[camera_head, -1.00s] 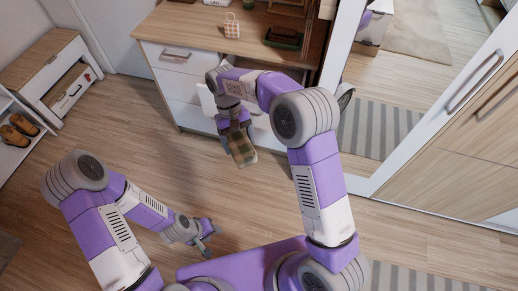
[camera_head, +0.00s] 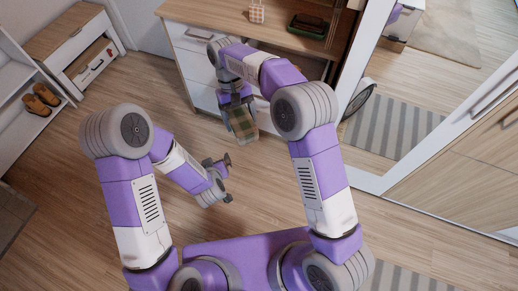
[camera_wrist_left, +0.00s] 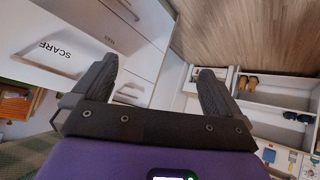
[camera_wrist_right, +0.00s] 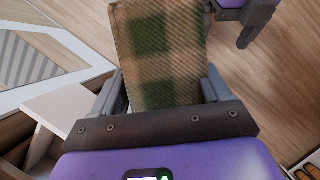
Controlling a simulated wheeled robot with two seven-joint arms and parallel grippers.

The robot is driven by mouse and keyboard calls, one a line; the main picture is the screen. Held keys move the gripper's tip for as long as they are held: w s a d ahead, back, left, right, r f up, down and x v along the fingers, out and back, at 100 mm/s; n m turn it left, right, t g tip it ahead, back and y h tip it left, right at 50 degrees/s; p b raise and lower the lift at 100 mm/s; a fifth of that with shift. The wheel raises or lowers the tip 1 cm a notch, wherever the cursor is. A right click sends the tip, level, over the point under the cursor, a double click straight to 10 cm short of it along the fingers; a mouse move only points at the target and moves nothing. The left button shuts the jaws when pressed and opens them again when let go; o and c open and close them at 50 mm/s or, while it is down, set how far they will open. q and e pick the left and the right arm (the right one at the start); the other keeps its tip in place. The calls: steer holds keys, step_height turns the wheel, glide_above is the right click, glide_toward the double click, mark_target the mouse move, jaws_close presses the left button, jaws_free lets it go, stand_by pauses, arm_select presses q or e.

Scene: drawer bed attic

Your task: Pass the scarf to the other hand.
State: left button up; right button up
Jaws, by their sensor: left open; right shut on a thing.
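The scarf (camera_head: 243,124) is a folded green and tan checked cloth. My right gripper (camera_head: 236,103) is shut on it, and the cloth hangs out past the fingers in front of the dresser. In the right wrist view the scarf (camera_wrist_right: 158,45) fills the space between and beyond the fingers. My left gripper (camera_head: 229,178) is open and empty, below the scarf and slightly left of it in the head view, clearly apart from it. The left wrist view shows its fingers (camera_wrist_left: 155,85) spread with nothing between them. Part of the left gripper (camera_wrist_right: 250,22) shows in the right wrist view.
The dresser (camera_head: 187,62) stands behind the scarf; a drawer labelled SCARF (camera_wrist_left: 50,50) shows in the left wrist view. A mirrored wardrobe (camera_head: 362,180) is at the right. A shoe rack (camera_head: 22,125) is at the far left. The floor (camera_head: 75,175) between is clear.

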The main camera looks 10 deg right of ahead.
arm_select(q)
step_height(320, 180, up, 13)
steer(key=w+t+y, duration=0.2)
steer(key=t+y, duration=0.2)
steer(key=t, duration=0.1)
step_height(320, 180, up, 10)
steer(key=n+t+y, duration=0.2)
steer(key=t+y, duration=0.1)
glide_above(251, 135)
steer(key=s+a, duration=0.3)
steer(key=a, duration=0.3)
steer(key=s+d+f+h, duration=0.1)
steer(key=d+f, duration=0.1)
steer(key=d+f+m, duration=0.1)
steer(key=d, duration=0.2)
steer(key=s+d+f+m+h, duration=0.1)
steer(key=d+f, duration=0.1)
steer(key=shift+s+d+f+h, duration=0.15)
steer(key=shift+s+f+h, duration=0.15)
steer(key=shift+f, duration=0.05)
steer(key=shift+w+f, duration=0.1)
steer(key=shift+w, duration=0.1)
steer(key=x, duration=0.7)
